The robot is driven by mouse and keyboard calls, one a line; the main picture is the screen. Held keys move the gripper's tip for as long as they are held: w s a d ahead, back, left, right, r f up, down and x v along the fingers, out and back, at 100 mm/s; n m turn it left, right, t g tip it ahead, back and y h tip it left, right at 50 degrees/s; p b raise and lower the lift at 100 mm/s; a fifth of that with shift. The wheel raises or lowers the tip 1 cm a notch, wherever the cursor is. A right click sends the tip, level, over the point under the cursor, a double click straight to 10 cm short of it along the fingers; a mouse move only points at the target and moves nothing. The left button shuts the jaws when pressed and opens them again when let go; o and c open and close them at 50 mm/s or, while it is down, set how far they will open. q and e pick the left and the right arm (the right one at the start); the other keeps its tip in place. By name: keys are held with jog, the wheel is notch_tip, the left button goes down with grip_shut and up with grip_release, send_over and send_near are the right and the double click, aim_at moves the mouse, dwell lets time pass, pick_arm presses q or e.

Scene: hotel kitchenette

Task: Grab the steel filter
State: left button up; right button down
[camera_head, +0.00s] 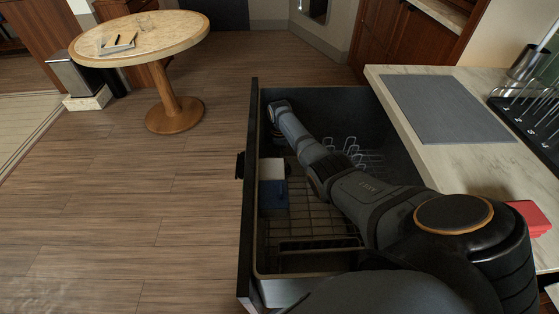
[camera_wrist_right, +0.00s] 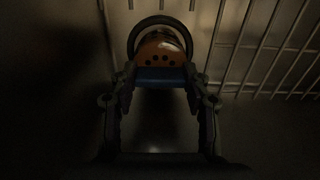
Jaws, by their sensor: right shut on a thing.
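The right gripper (camera_wrist_right: 160,78) shows in the wrist view with its fingertips closed on a rounded, shiny, orange-tinted piece with a row of dark holes and a dark ring around it. I take this piece to be the steel filter (camera_wrist_right: 160,48); the light is dim and its full shape is hidden. In the head view my right arm reaches into the open drawer, its wrist bent down near the far left corner. The gripper and most of the held thing are hidden there. My left gripper is out of view.
The dark drawer (camera_head: 248,215) stands open and holds a wire rack (camera_head: 315,222), a white and blue box (camera_head: 272,190) and wire holders (camera_head: 350,150). The counter (camera_head: 470,175) with a grey mat (camera_head: 450,108) borders it on the right.

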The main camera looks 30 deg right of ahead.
notch_tip(320, 180, up, 8)
jog(key=p, duration=0.2)
jog(key=shift+p, duration=0.3)
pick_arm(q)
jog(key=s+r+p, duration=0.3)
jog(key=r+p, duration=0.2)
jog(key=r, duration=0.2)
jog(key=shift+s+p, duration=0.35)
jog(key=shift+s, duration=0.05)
pick_arm(e)
notch_tip(320, 180, up, 20)
